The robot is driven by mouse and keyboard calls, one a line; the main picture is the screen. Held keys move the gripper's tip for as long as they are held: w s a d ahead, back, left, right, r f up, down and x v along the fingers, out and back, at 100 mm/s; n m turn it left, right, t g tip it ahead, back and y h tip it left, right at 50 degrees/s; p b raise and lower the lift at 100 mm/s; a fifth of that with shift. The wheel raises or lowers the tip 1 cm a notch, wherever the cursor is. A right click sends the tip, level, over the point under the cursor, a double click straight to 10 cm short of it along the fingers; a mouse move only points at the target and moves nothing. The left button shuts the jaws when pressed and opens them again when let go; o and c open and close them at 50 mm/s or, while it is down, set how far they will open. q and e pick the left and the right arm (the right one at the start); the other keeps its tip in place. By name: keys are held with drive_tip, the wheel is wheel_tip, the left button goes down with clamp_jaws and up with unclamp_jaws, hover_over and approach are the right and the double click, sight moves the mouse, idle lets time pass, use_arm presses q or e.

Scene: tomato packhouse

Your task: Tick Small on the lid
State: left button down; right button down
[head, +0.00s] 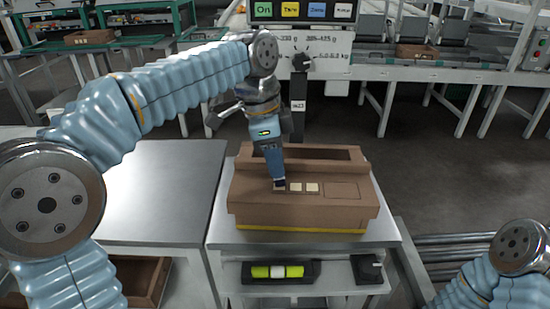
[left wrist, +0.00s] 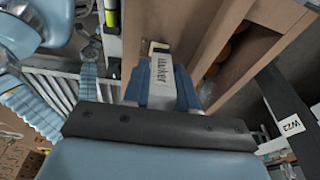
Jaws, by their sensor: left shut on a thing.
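The brown carton (head: 300,215) stands on a small table, with its flat lid panel (head: 345,189) facing up. The panel has a row of small pale squares (head: 312,187) and a larger outlined rectangle at right. My left gripper (head: 276,172) points down over the left end of this row and hides part of it. It is shut on a white marker (left wrist: 163,78), whose label reads "Marker" in the left wrist view. The marker's tip is at or just above the lid; I cannot tell if it touches. My right gripper is not in view.
The weighing scale display (head: 303,12) stands behind the carton. Below the tabletop, a shelf holds a black tray (head: 250,273) with a yellow-green item and a black block (head: 367,269). The grey table (head: 160,190) at left is bare. Orange-red produce (left wrist: 224,53) shows inside the carton.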

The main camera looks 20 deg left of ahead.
use_arm(q)
drive_tip(key=shift+s+a, duration=0.3)
drive_tip(key=shift+s, duration=0.15)
drive_tip(key=shift+w+d, duration=0.3)
drive_tip(key=shift+w, duration=0.2)
idle(0.5)
drive_tip(key=shift+s+a, duration=0.3)
drive_tip(key=shift+s, duration=0.2)
drive_tip(key=shift+w+d+p, duration=0.3)
drive_tip(key=shift+w+p, duration=0.1)
drive_tip(key=shift+w, duration=0.15)
idle(0.4)
drive_tip(key=shift+s+a+b, duration=0.3)
drive_tip(key=shift+s, duration=0.25)
idle(0.3)
wheel_tip(320, 180, up, 3)
drive_tip(key=shift+f+p, duration=0.1)
drive_tip(key=shift+p, duration=1.05)
drive_tip(key=shift+r, duration=1.6)
